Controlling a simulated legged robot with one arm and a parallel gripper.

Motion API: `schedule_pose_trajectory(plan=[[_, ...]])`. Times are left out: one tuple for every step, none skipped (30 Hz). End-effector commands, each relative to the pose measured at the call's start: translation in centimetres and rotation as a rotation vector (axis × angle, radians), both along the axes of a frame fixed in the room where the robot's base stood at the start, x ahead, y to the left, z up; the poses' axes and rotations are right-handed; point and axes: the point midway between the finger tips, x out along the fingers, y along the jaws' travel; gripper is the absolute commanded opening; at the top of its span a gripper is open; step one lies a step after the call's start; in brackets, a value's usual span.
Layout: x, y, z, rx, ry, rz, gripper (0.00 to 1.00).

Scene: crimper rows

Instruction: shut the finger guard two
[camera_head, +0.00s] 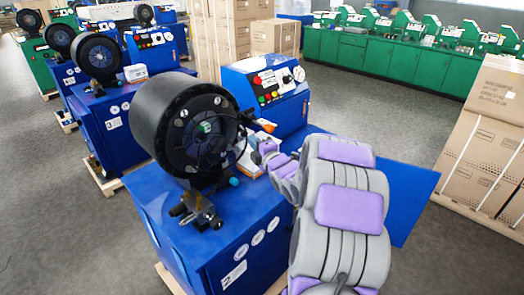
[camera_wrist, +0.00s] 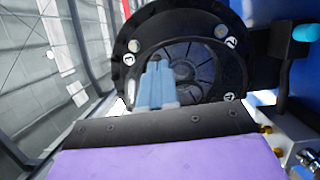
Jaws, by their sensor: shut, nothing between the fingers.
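The blue crimper (camera_head: 205,235) with a "2" label stands in the foreground. Its black round head (camera_head: 168,115) faces right toward my arm. A dark round face with radial lines (camera_head: 207,132) fills the head's opening; it also shows in the wrist view (camera_wrist: 203,66). I cannot tell which part is the finger guard or how far it stands open. My gripper (camera_head: 258,150) is shut and empty, at the right side of the head. In the wrist view its blue-grey fingers (camera_wrist: 156,84) overlap the lower left of the face; contact is unclear.
A blue control box (camera_head: 265,90) with buttons and a gauge stands behind the head. More crimpers (camera_head: 100,75) stand in a row at the back left. Cardboard boxes (camera_head: 490,130) are stacked at the right. Green cabinets (camera_head: 400,65) line the back. Grey floor is free between.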

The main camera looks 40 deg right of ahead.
Motion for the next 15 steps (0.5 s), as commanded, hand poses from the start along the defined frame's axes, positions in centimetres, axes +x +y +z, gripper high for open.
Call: schedule_pose_trajectory(plan=[[0.6,0.2,0.2,-0.003,-0.004,0.004,0.00],[0.9,0.1,0.2,-0.003,-0.004,0.003,0.00],[1.1,0.1,0.2,-0.003,-0.004,0.002,0.00],[1.3,0.0,0.2,-0.002,-0.004,0.002,0.00],[1.4,-0.1,0.2,-0.002,-0.003,0.002,0.00],[1.5,-0.2,0.1,0.000,-0.001,0.002,0.00],[1.6,-0.4,0.1,0.001,-0.001,0.002,0.00],[1.6,-0.5,0.0,0.002,0.001,0.002,0.00],[1.7,-0.7,-0.1,0.004,0.001,0.001,0.00],[1.7,-0.8,-0.1,0.004,0.001,0.001,0.00],[1.7,-0.8,-0.1,0.005,0.001,0.000,0.00],[1.7,-0.8,-0.1,0.005,0.001,0.000,0.00],[1.7,-0.9,-0.1,0.005,0.001,0.000,0.00],[1.7,-0.9,-0.1,0.006,0.001,0.000,0.00],[1.7,-0.9,-0.1,0.006,0.001,0.000,0.00]])
